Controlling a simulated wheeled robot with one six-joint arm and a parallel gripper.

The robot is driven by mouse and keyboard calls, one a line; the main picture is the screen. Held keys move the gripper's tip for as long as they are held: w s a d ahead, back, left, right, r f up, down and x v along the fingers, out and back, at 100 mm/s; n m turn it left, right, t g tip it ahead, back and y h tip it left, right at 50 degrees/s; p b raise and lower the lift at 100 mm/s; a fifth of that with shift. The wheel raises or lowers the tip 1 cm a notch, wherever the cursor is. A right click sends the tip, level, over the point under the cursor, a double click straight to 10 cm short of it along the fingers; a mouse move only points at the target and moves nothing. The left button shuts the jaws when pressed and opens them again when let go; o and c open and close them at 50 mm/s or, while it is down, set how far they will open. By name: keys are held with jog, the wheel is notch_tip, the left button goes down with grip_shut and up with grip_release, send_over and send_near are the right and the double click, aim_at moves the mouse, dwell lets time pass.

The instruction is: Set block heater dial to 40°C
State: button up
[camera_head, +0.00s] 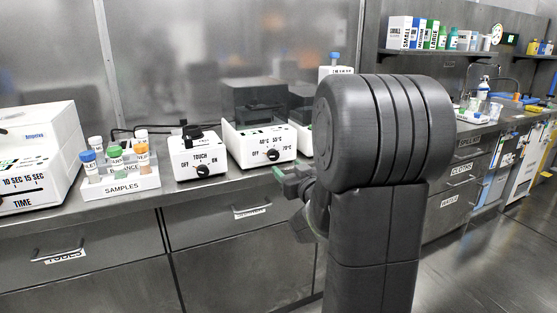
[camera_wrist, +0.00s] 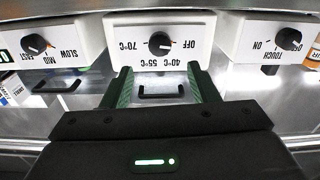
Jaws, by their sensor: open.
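The block heater (camera_head: 259,143) is a white box with a dark top, standing on the bench. Its black dial (camera_head: 272,155) has OFF, 40°C, 55°C and 70°C printed around it. In the wrist view the heater (camera_wrist: 205,32) appears upside down, with its dial (camera_wrist: 160,43) near the top centre. My gripper (camera_head: 292,178) is open and empty in front of the heater, apart from the dial. In the wrist view its green fingers (camera_wrist: 163,78) are spread, with the dial between and beyond their tips.
The TOUCH/ON box (camera_head: 198,156) stands left of the heater, and a SLOW/MID/FAST box (camera_wrist: 52,38) shows on its other side. The samples rack (camera_head: 122,183) and a timer device (camera_head: 38,155) are further left. Drawer handles (camera_wrist: 160,90) jut from the bench front.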

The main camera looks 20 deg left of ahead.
aim_at(275, 157)
jog(key=b+x, duration=0.1)
jog(key=x, duration=0.7)
jog(key=shift+w+a, duration=0.25)
jog(key=c, duration=1)
